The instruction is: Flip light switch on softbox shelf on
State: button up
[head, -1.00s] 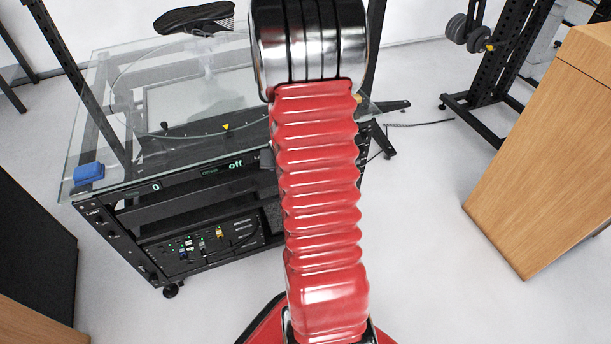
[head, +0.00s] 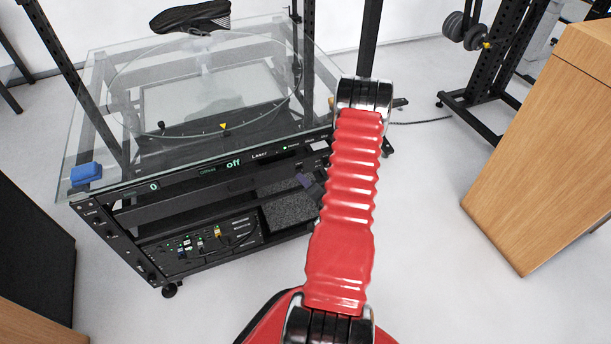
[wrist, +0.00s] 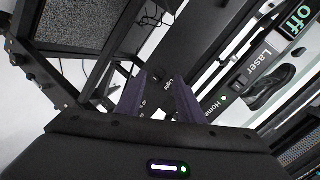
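In the wrist view, my gripper (wrist: 160,88) has its two dark purple fingers apart, with nothing between them. They point at a black panel with a small, dark light switch (wrist: 156,78) and a white label beside it that appears to read "Light". The switch lies around the gap between the fingertips. Contact and the switch's position are too small to tell. In the head view, my gripper (head: 311,187) is partly hidden by my red arm, in front of the right part of the softbox shelf (head: 245,178), the black bar under the turntable's front edge.
The glass-topped turntable (head: 130,180) carries a black shoe (head: 190,17) and a blue sponge (head: 86,173). Its front displays read "0" and "off", near a "Laser" label (head: 260,155). A wooden cabinet (head: 545,150) stands right. Floor between is clear.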

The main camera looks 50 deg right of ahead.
aim_at(302, 170)
jog(key=s+a+f+m+t+h, duration=0.2)
jog(key=s+f+m+t+h, duration=0.1)
jog(key=s+m, duration=0.3)
jog(key=shift+s+a, duration=0.2)
jog(key=shift+s, duration=0.75)
jog(key=x, duration=1.4)
jog(key=shift+r, duration=0.2)
jog(key=shift+c, duration=0.3)
grip_shut()
